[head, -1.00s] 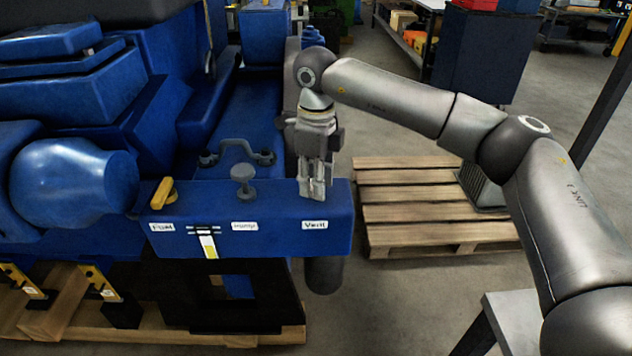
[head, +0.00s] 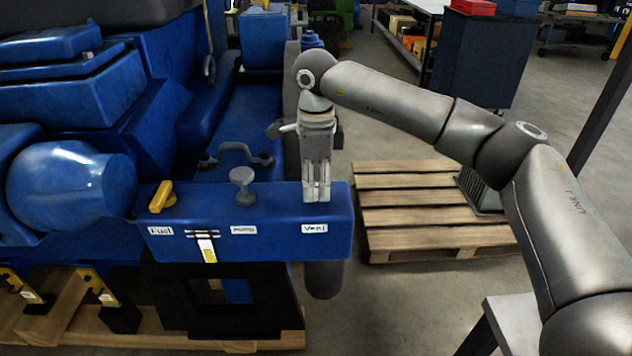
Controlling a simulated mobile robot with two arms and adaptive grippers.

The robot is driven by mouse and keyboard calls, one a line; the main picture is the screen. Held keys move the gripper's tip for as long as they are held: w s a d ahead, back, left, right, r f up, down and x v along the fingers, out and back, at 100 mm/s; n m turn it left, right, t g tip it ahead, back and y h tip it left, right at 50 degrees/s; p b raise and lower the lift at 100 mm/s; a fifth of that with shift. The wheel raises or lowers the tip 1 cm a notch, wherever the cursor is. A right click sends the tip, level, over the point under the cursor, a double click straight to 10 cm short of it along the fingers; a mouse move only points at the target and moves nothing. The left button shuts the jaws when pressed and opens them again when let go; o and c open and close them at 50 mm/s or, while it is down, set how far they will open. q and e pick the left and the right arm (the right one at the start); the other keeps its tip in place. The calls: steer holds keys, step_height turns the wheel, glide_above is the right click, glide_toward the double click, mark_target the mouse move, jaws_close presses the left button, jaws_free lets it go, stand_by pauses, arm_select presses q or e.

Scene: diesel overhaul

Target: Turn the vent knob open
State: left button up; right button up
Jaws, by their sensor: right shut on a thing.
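The blue panel box (head: 275,247) juts out at the front of the engine, with labels Fuel, Pump and Vent along its front. My right gripper (head: 316,194) points straight down onto the top of the box, just above the Vent label (head: 314,228). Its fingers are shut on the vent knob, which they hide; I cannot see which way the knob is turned. My left gripper is not in view.
A yellow fuel lever (head: 162,196) and a grey pump knob (head: 242,183) stand on the box to the left of my gripper. A grey handle (head: 236,154) lies behind them. A wooden pallet (head: 430,205) is on the floor to the right.

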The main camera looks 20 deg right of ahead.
mark_target(315, 187)
steer(key=o, duration=1)
step_height(315, 187, up, 12)
stand_by(0.5)
